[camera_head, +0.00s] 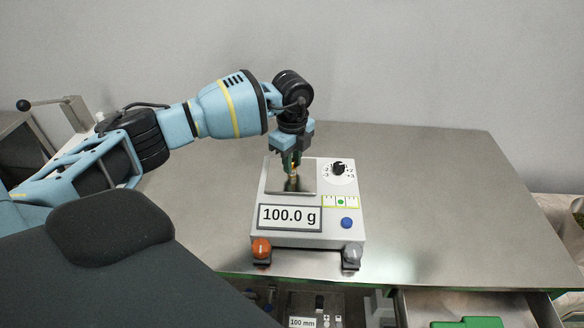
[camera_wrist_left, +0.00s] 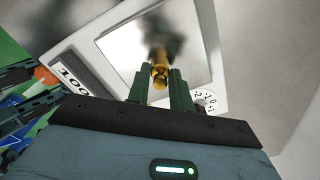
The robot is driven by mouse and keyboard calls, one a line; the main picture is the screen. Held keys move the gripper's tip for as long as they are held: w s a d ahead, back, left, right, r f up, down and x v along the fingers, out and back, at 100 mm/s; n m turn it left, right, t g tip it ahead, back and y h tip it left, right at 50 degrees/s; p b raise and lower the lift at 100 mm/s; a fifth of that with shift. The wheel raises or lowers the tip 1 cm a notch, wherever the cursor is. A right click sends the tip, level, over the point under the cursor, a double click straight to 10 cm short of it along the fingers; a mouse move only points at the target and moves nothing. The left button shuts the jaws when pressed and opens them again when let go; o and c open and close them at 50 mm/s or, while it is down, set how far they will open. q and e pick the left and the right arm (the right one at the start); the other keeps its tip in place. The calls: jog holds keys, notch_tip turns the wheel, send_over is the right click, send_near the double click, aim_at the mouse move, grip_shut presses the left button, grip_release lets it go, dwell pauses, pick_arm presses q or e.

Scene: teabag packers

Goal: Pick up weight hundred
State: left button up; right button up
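The brass weight (camera_wrist_left: 160,76) stands on the shiny square pan (camera_head: 279,186) of a white scale (camera_head: 273,236). The scale's display (camera_head: 290,217) reads 100.0 g. My left gripper (camera_head: 292,170) points down over the pan with its green fingertips on either side of the weight. In the left wrist view the fingers (camera_wrist_left: 160,84) flank the weight's knob closely; I cannot tell whether they touch it. In the head view the fingers largely hide the weight.
The scale has a black dial (camera_head: 339,167), a blue button (camera_head: 347,223), and orange (camera_head: 261,248) and grey (camera_head: 352,251) feet. It stands near the front edge of a steel table (camera_head: 440,200), clear to the right. An open drawer (camera_head: 410,305) holds a green item (camera_head: 468,322) below.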

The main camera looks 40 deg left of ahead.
pick_arm(q)
grip_shut()
jog(key=shift+r, duration=0.15)
